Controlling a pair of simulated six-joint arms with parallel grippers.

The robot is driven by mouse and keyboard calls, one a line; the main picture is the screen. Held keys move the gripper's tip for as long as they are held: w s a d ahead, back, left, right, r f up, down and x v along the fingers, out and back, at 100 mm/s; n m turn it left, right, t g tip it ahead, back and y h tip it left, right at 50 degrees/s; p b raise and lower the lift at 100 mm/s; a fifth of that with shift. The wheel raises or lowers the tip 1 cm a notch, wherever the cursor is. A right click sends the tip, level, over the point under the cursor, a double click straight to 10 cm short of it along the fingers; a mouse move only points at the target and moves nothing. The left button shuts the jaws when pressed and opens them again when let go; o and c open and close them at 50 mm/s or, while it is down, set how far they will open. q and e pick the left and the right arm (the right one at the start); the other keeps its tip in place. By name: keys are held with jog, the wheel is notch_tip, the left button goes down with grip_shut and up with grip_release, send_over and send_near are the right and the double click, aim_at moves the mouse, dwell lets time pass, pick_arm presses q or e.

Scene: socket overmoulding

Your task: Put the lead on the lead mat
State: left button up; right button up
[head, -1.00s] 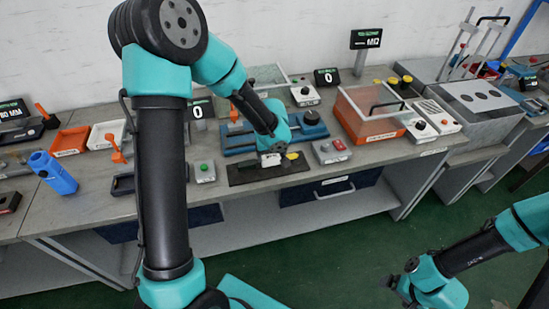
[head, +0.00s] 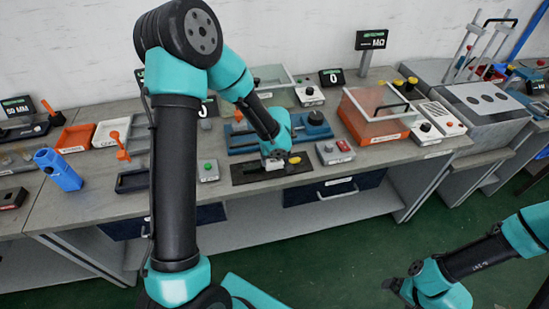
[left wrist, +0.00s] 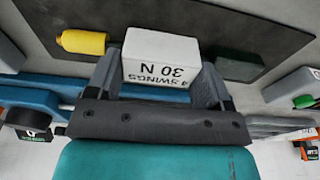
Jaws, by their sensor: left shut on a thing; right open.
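The dark lead mat (head: 245,176) lies at the bench's front edge in the head view; it also shows in the left wrist view (left wrist: 275,40). My left gripper (head: 272,161) is low over it, pointing down. In the left wrist view my left gripper (left wrist: 160,80) is shut on a white block (left wrist: 160,58) marked "30 N". I cannot tell which parts form the lead. My right gripper (head: 395,287) is open, away from the bench.
A grey box with a red button (head: 335,152) is right of the mat; one with a green button (head: 208,171) is left. A blue fixture (head: 315,127) stands behind. An orange-based clear box (head: 375,115) is further right. Bare bench lies between them.

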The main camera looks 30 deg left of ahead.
aim_at(276, 162)
pick_arm(q)
jog(key=o, duration=1)
jog(key=shift+f, duration=0.1)
jog(key=r, duration=0.8)
jog(key=s+d+r, duration=0.1)
jog(key=r, duration=0.3)
jog(key=shift+r, duration=0.15)
